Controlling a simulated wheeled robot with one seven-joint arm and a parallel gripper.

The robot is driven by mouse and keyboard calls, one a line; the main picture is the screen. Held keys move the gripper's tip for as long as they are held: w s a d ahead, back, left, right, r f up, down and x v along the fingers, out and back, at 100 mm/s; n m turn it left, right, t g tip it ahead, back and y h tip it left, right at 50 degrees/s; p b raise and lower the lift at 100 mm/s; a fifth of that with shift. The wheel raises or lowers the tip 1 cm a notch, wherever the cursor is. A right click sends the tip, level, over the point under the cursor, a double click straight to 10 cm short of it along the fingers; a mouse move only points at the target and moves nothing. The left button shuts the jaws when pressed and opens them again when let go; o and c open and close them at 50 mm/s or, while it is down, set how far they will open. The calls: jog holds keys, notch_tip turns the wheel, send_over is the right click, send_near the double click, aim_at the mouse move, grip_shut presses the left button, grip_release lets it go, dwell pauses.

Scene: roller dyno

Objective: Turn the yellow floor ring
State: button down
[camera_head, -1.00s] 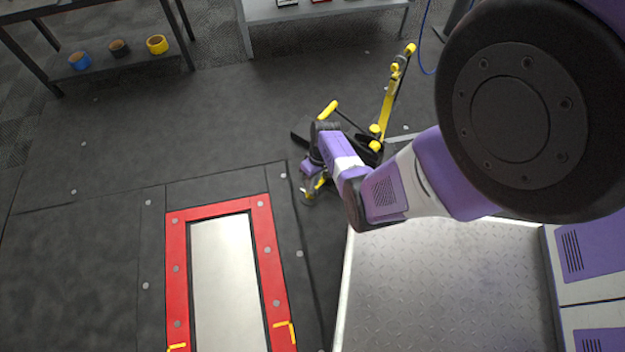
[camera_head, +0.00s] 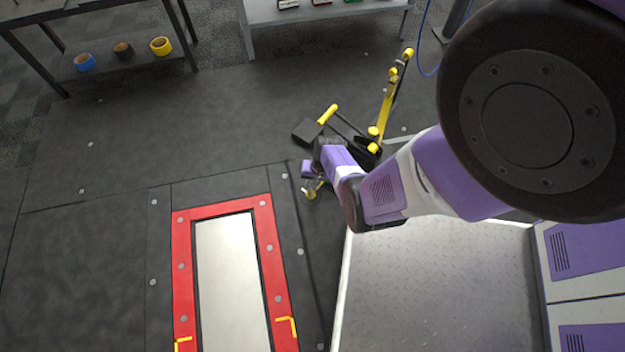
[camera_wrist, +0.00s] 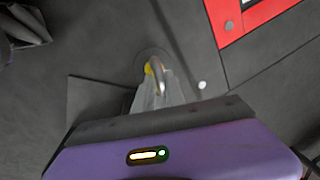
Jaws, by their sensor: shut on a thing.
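The yellow floor ring (camera_head: 317,184) is low at the floor, left of the silver ramp plate; my gripper hides much of it. In the wrist view a small yellow part of the ring (camera_wrist: 148,69) shows beside a curved metal piece, over a round dark spot in the floor. My gripper (camera_wrist: 158,92) is shut on the ring, its pale fingers reaching down to it. In the head view my gripper (camera_head: 311,187) is small and partly covered by my own wrist.
A red frame (camera_head: 182,270) around a pale plate lies to the left. A yellow-and-black stand (camera_head: 386,105) is just beyond my wrist. A silver treaded platform (camera_head: 440,285) lies to the right. A shelf with tape rolls (camera_head: 161,46) stands at the back left.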

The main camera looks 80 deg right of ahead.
jog(key=m, duration=0.1)
jog(key=m+p, duration=0.1)
jog(key=m, duration=0.2)
jog(key=shift+w+a+r+h, duration=0.15)
jog(key=shift+w+a+h, duration=0.05)
jog(key=shift+w+h, duration=0.1)
jog(key=shift+m+p, duration=0.55)
jog(key=shift+m, duration=0.45)
jog(key=shift+m+h, duration=0.3)
jog(key=c, duration=1.4)
grip_release()
jog(key=shift+s, duration=0.1)
jog(key=p+v, duration=0.6)
jog(key=v, duration=0.2)
